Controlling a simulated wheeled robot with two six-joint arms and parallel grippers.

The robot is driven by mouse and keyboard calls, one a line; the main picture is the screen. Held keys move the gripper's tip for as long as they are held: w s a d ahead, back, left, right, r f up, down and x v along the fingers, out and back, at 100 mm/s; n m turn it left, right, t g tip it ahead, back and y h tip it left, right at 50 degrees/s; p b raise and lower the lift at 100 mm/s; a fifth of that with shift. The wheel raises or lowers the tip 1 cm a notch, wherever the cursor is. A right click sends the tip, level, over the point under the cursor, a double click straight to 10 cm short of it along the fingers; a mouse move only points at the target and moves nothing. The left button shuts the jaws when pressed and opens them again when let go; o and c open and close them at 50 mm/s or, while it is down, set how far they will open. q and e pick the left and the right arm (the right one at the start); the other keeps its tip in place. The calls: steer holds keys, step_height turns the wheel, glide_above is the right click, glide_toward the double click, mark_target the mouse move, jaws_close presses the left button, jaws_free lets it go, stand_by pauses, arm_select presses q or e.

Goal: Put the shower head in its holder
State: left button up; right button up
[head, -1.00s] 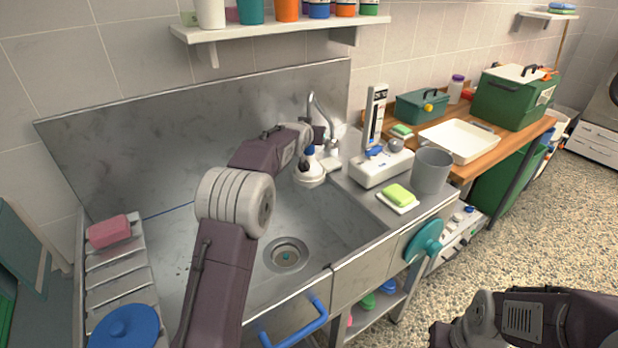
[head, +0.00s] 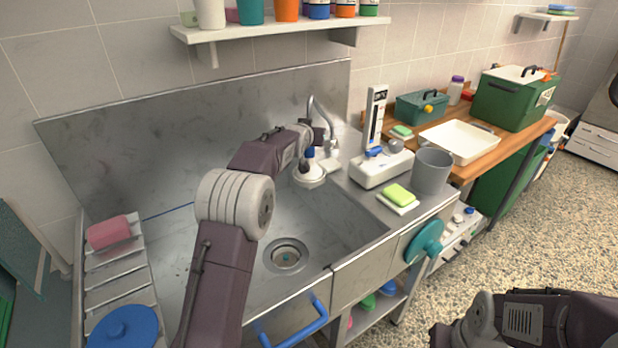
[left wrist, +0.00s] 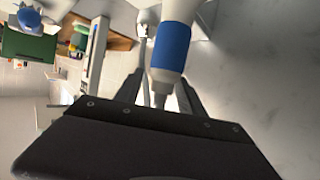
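The shower head (head: 310,173) is white with a blue band and hangs above the right part of the steel sink. My left gripper (head: 320,148) is at its handle. In the left wrist view the blue-banded handle (left wrist: 172,45) runs down between the two fingers of my left gripper (left wrist: 160,92), which look closed on its narrow end. The exact contact is partly hidden by the gripper body. A white base with an upright rail (head: 376,112) stands right of the sink; I cannot tell whether it is the holder. Only my right arm's wrist shows, at the lower right.
A curved metal faucet (head: 322,118) stands close behind the shower head. A grey cup (head: 432,171) and a green sponge (head: 397,194) sit right of the sink. A shelf (head: 280,28) with bottles hangs above. The sink basin (head: 340,215) is clear.

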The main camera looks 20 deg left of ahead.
arm_select(q)
steer(key=shift+s+f, duration=0.1)
steer(key=b+v, duration=0.2)
steer(key=v, duration=0.7)
stand_by(0.5)
